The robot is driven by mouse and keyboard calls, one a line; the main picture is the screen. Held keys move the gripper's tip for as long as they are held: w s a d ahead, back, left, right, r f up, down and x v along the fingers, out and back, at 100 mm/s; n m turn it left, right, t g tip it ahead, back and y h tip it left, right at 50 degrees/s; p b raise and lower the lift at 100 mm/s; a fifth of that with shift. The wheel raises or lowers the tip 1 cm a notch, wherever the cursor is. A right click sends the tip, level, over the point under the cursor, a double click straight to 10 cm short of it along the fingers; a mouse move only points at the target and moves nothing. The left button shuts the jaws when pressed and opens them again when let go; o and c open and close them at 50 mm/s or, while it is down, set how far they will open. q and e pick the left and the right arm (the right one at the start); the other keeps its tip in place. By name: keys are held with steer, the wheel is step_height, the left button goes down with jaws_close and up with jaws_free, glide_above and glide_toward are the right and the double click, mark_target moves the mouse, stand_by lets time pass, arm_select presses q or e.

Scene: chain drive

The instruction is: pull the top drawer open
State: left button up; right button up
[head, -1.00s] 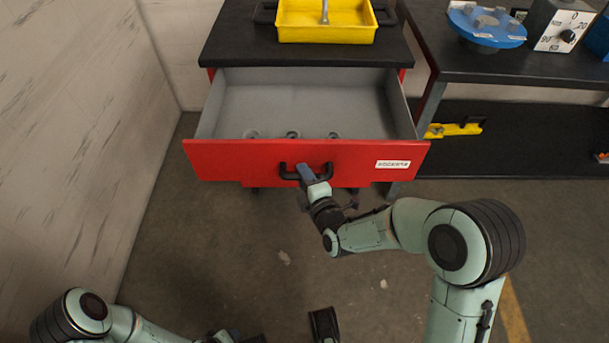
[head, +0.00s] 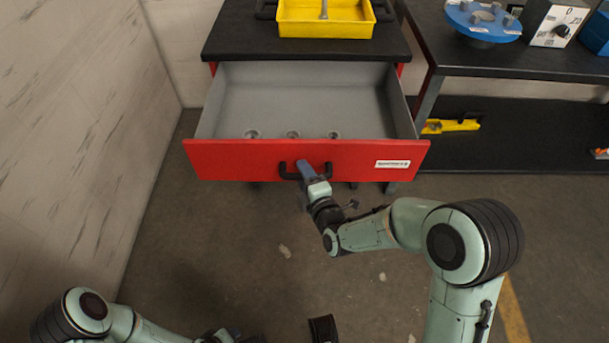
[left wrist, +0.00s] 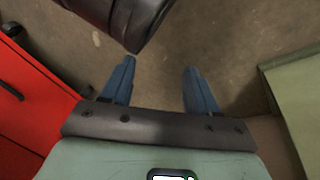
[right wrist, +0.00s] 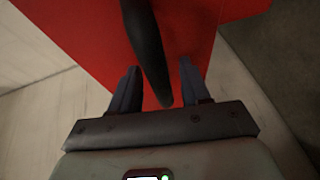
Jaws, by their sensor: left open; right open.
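The top drawer (head: 230,160) has a red front with a white label and a grey inside. It is pulled well out of the cabinet, and its inside shows with several small round things in it. Its black handle (head: 327,170) is at the middle of the front. My right gripper (head: 304,168) is at the handle. In the right wrist view the dark handle bar (right wrist: 148,45) runs between the two open fingers (right wrist: 158,88), with gaps on both sides. My left gripper (left wrist: 160,80) is open and empty above the floor.
A yellow tray (head: 325,30) stands on the cabinet's black top (head: 225,42). A dark workbench (head: 480,66) at the right carries a blue round fixture (head: 484,22) and a dial box (head: 556,22). A pale wall (head: 70,120) stands at the left.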

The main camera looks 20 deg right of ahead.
arm_select(q)
steer(key=s+d+r+m+g+h+p, duration=0.1)
steer(key=s+d+r+g+p, duration=0.3)
steer(key=s+r+p, duration=0.7)
steer(key=shift+s+d+r+h+p, duration=0.35)
steer(key=shift+d+r+p, duration=0.4)
steer(key=shift+r+p, duration=0.7)
arm_select(e)
steer(key=v, duration=1.3)
steer(key=shift+s, duration=0.2)
arm_select(q)
steer(key=shift+w+r, duration=0.1)
